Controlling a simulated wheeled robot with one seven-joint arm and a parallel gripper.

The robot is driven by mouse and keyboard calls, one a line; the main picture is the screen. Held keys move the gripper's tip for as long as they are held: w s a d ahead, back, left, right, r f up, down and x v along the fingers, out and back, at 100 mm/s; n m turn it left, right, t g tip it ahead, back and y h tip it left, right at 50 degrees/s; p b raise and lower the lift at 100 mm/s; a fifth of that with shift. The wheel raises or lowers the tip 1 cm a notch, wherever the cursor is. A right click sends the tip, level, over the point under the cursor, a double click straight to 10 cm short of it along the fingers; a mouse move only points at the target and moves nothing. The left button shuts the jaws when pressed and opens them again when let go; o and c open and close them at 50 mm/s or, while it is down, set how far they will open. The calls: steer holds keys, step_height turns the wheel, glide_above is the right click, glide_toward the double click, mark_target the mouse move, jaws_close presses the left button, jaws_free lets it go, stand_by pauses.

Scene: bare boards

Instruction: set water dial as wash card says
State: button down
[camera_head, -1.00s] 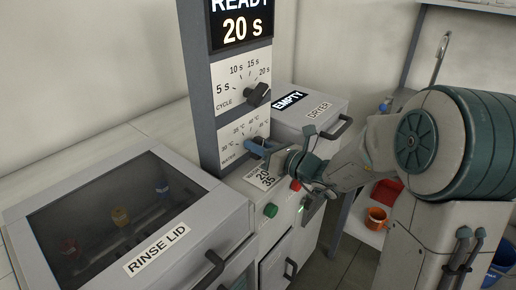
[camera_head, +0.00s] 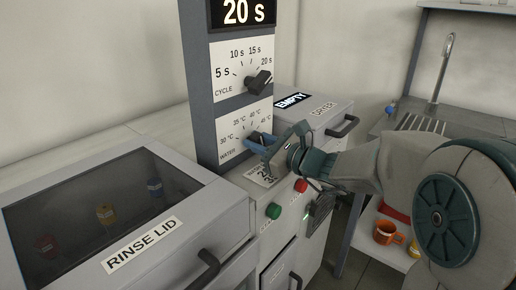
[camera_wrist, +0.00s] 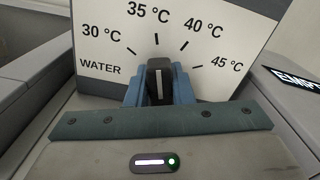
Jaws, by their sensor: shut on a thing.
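The water dial (camera_wrist: 159,82) is a black knob with a white line, on a white panel marked 30 to 45 °C. In the wrist view its line points up at about the 35 °C tick. My gripper (camera_head: 262,143) is shut on this knob, with a blue finger (camera_wrist: 132,92) on each side of it. The wash card (camera_head: 261,176) lies on the ledge below the panel, partly hidden by my gripper; a 20 and a 35 could be read on it a moment ago.
The cycle dial (camera_head: 258,83) above points towards 20 s, and the display (camera_head: 243,12) reads 20 s. A green button (camera_head: 273,211) and a red button (camera_head: 300,185) sit close below my wrist. The rinse lid (camera_head: 145,243) is closed at left; the dryer (camera_head: 317,110) is at right.

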steer(key=shift+f, duration=0.1)
stand_by(0.3)
steer(key=c, duration=1.3)
jaws_free()
steer(key=shift+d, duration=0.1)
steer(key=p+v, duration=0.1)
steer(key=v, duration=1.2)
steer(key=shift+s+d, duration=0.25)
steer(key=shift+d, duration=0.05)
